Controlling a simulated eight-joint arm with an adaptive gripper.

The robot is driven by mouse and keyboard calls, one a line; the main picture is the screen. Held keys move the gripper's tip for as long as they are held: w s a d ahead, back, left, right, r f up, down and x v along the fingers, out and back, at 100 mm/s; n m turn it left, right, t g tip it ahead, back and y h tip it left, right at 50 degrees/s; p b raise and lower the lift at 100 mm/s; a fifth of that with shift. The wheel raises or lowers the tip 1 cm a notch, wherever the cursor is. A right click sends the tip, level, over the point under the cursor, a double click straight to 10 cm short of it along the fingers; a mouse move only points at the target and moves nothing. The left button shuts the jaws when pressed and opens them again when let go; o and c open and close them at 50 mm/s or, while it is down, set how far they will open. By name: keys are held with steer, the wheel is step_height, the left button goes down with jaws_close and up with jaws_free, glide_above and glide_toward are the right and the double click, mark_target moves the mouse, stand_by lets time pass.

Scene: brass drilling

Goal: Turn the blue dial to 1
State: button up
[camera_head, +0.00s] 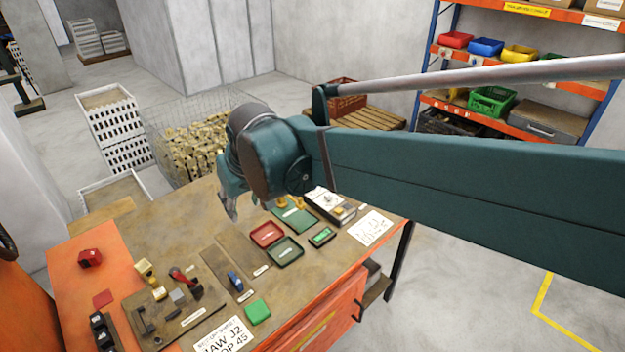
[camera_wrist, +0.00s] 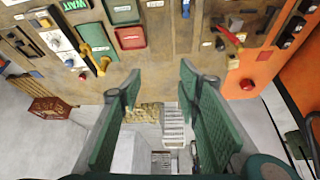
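A small blue object (camera_head: 235,281), which looks like the blue dial, is on the wooden bench (camera_head: 185,235) toward its front, beside a small white label. Its setting is too small to read. A blue part that may be the same dial shows at the top edge of the wrist view (camera_wrist: 186,8). My gripper (camera_head: 230,208) hangs over the back of the bench, behind the dial and apart from it. In the wrist view my gripper (camera_wrist: 158,90) has its two green fingers wide apart, with nothing between them.
Red (camera_head: 267,234) and green (camera_head: 286,251) trays lie right of centre on the bench. A red-handled device (camera_head: 186,280) and small brass parts stand left of the dial. A green block (camera_head: 257,311) lies in front. A wire cage of brass parts (camera_head: 195,145) stands behind the bench.

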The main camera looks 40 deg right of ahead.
steer(key=w+d+f+m+g+p, duration=0.1)
steer(key=w+d+f+p, duration=0.1)
steer(key=w+d, duration=0.65)
steer(key=w+d+f+m+g+p, duration=0.1)
steer(key=w+d+f+g, duration=0.1)
steer(key=w+d, duration=0.65)
steer(key=d+f+p, duration=0.1)
steer(key=d+f, duration=0.3)
steer(key=d, duration=0.3)
steer(key=d+f+m+g+p, duration=0.1)
steer(key=d+f, duration=0.3)
steer(key=d, duration=0.4)
steer(key=w+d+f+m+g+p, duration=0.1)
steer(key=d+f, duration=0.3)
steer(key=d, duration=0.3)
steer(key=shift+w+d+f+y, duration=0.1)
steer(key=shift+d+f+y, duration=0.2)
steer(key=shift+f, duration=0.1)
steer(key=shift+d+f, duration=0.4)
steer(key=shift+f, duration=0.05)
steer(key=shift+f, duration=0.1)
steer(key=shift+f, duration=3.8)
